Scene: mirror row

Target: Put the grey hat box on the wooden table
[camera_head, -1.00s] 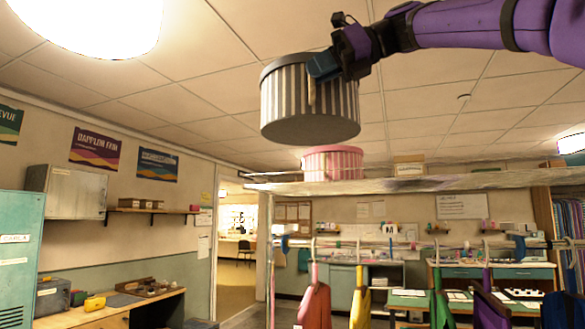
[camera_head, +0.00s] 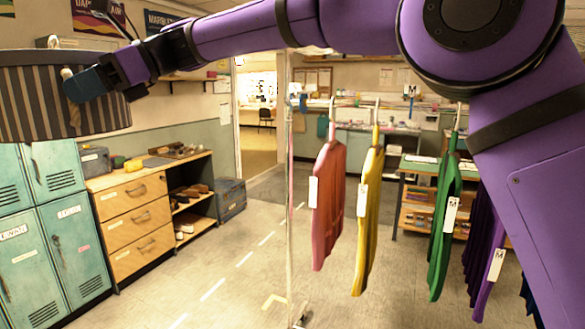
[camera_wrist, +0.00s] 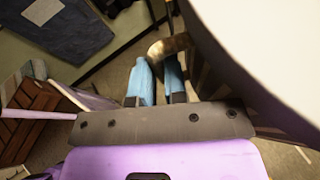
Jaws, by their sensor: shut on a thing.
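The grey hat box (camera_head: 35,100) is round, with dark and pale vertical stripes and a darker lid. It is held in the air at the left of the head view, cut off by the picture's edge. My gripper (camera_head: 76,84) is shut on it at its right side, on what looks like a tan tab. The wrist view shows my blue fingers (camera_wrist: 157,72) at the tab and the pale, close hat box (camera_wrist: 265,45) filling the right. A wood-fronted drawer bench (camera_head: 137,215) stands at the left; I cannot tell whether it is the wooden table.
Teal lockers (camera_head: 50,240) stand at the left, below the box. A toolbox (camera_head: 94,160) and other items lie on the bench. A rail holds hanging garments, among them red (camera_head: 327,205) and yellow (camera_head: 368,215) ones. The floor (camera_head: 225,285) between bench and rail is clear.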

